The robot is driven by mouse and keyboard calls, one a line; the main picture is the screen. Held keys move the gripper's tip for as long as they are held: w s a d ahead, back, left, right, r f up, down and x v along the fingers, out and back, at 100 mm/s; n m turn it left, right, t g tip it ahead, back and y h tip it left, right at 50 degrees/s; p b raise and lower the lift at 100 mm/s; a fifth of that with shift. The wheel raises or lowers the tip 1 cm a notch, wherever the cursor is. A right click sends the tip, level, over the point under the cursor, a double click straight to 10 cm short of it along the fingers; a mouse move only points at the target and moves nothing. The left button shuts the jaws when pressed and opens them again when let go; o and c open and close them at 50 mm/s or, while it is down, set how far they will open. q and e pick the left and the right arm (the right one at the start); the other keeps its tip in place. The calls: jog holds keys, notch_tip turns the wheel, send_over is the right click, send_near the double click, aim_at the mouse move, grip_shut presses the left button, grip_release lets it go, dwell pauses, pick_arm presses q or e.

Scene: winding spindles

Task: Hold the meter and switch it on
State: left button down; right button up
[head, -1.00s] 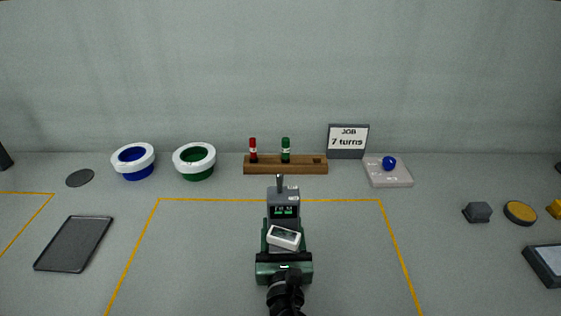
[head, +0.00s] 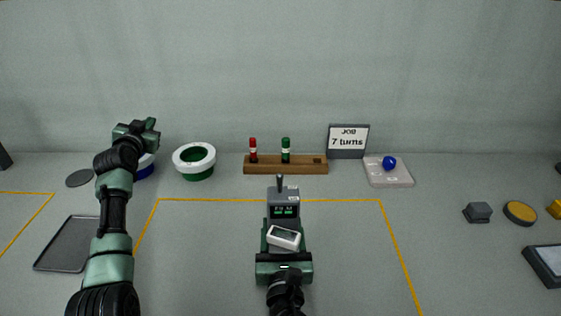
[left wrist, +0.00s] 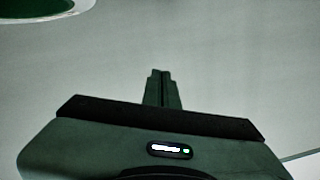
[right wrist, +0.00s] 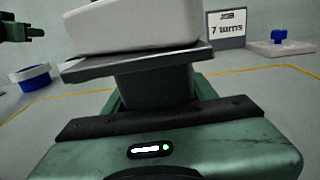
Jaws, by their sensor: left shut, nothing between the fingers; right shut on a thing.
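A grey device (head: 284,205) with a small lit green display and a short upright post stands at the middle front in the head view. A white box (head: 284,238) with a dark screen sits tilted at its near side. Which one is the meter I cannot tell. My right gripper (head: 285,258) is shut on the grey body under the white box; its fingertips are largely hidden. In the right wrist view the white box (right wrist: 130,25) rests above a grey plate (right wrist: 140,64). My left gripper (head: 148,128) is shut and empty, in front of the blue-and-white ring.
A green-and-white ring (head: 194,160), a wooden rack (head: 285,167) with red and green pegs, a job sign (head: 348,140) reading 7 turns and a pale tray (head: 390,180) with a blue knob line the back. A dark tray (head: 62,250) lies left.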

jog(key=shift+f, duration=0.2)
pick_arm(q)
jog(key=w+d+m+g+h, duration=0.3)
jog(key=d+h, duration=0.5)
jog(key=d, duration=1.6)
jog(key=s+d+g+h, duration=0.1)
jog(key=s+d+g, duration=0.3)
jog(key=d, duration=0.4)
jog(key=s+d+g, duration=0.4)
jog(key=d, duration=0.5)
jog(key=s+d+r+g+y, duration=0.1)
jog(key=s+d+g+y, duration=0.15)
jog(key=s+g, duration=0.45)
jog(key=s+a+r+n+y, duration=0.4)
jog(key=s+r, duration=0.6)
jog(key=r, duration=0.4)
jog(key=shift+s+a, duration=0.25)
jog(key=shift+a, duration=0.45)
